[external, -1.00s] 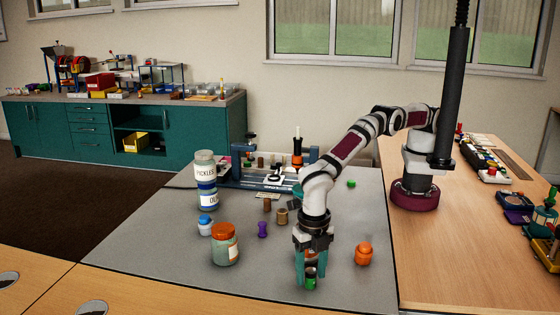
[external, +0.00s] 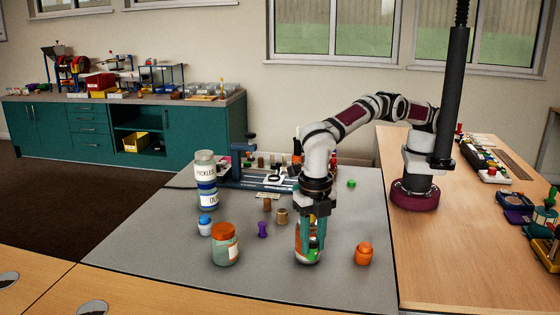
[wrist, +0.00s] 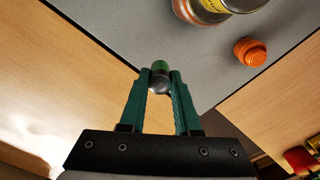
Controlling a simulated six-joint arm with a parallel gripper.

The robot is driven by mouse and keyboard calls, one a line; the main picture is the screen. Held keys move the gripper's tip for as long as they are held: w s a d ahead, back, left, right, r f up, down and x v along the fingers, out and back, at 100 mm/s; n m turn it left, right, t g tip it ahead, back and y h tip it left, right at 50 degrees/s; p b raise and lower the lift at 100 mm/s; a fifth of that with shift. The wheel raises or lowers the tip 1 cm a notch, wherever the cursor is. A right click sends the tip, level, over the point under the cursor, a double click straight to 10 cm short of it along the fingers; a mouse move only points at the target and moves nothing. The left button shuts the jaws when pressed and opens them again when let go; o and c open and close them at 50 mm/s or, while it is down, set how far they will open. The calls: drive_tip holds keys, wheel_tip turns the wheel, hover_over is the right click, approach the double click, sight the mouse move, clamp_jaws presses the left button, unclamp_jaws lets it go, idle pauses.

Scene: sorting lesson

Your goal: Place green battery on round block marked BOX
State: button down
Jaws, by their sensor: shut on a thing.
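My gripper (external: 312,243) is shut on the green battery (wrist: 160,67), which has a silver-grey part towards the jaws in the wrist view. The gripper points down and holds it above the grey table, in line with a glass jar (external: 300,255) in the external view. In that view the battery is mostly hidden between the fingers. No lettering reading BOX can be made out. Two small brown round pieces, one darker (external: 267,205) and one lighter (external: 282,216), stand left of the gripper. I cannot tell whether either is the marked block.
An orange container (external: 363,254) stands right of the gripper. An orange-lidded jar (external: 225,245), a purple piece (external: 262,229), a blue-lidded jar (external: 205,226) and stacked jars (external: 205,180) stand left. A blue-framed apparatus (external: 250,183) is behind. The front of the table is clear.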

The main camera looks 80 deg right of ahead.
drive_tip(key=shift+r, duration=0.9)
drive_tip(key=w+d+r+m, duration=0.4)
drive_tip(key=w+d, duration=0.1)
drive_tip(key=d, duration=0.4)
drive_tip(key=w+d+r+m, duration=0.4)
drive_tip(key=w+d, duration=0.1)
drive_tip(key=d, duration=0.3)
drive_tip(key=w+d+r+m, duration=0.4)
drive_tip(key=w+d, duration=0.2)
drive_tip(key=d, duration=0.3)
drive_tip(key=s+d+r+m, duration=0.2)
drive_tip(key=d+m, duration=0.1)
drive_tip(key=d, duration=0.5)
drive_tip(key=s+d+r+m, duration=0.1)
drive_tip(key=d+r+m, duration=0.1)
drive_tip(key=d, duration=0.6)
drive_tip(key=s+d+r+m, duration=0.2)
drive_tip(key=d+r+m, duration=0.1)
drive_tip(key=d, duration=0.5)
drive_tip(key=n, duration=2.2)
hover_over(282, 211)
wheel_tip(282, 211, down, 21)
drive_tip(key=shift+d+r, duration=0.1)
drive_tip(key=shift+d, duration=0.05)
wheel_tip(282, 211, down, 3)
drive_tip(key=shift+f, duration=0.55)
